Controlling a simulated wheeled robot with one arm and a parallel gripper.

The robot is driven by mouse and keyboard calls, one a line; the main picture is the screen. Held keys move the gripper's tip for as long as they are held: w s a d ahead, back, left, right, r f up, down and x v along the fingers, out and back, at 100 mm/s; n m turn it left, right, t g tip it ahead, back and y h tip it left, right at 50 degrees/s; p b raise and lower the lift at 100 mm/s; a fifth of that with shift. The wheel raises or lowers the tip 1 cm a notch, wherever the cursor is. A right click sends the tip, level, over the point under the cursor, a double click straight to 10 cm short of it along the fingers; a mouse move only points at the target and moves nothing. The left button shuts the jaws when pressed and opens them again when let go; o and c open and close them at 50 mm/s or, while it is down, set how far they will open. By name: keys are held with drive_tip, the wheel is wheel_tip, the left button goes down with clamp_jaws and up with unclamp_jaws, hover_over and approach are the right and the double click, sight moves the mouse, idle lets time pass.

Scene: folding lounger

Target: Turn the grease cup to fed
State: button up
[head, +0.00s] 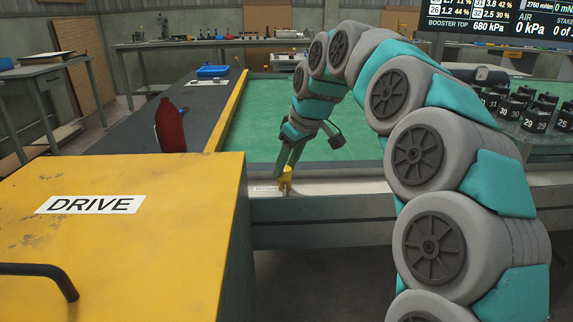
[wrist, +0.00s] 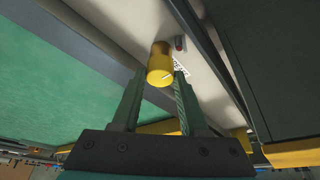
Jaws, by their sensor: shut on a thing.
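The grease cup (head: 286,175) is a small yellow cylinder on the pale ledge at the near edge of the green bed. In the wrist view the cup (wrist: 160,66) shows its round yellow cap with a short light mark on it. My gripper (head: 284,170) reaches down to the cup from above. In the wrist view my gripper (wrist: 161,80) has its two green fingers on either side of the cap, shut on it. A small label (head: 265,188) lies beside the cup; its text is too small to read. The mark's setting cannot be told.
A yellow cabinet marked DRIVE (head: 150,245) with a black handle stands at the near left. A red bottle (head: 169,127) stands on the dark side surface. Numbered black blocks (head: 535,110) sit at the right. The green bed (head: 255,110) is clear around my arm.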

clamp_jaws()
drive_tip(key=shift+m, duration=0.3)
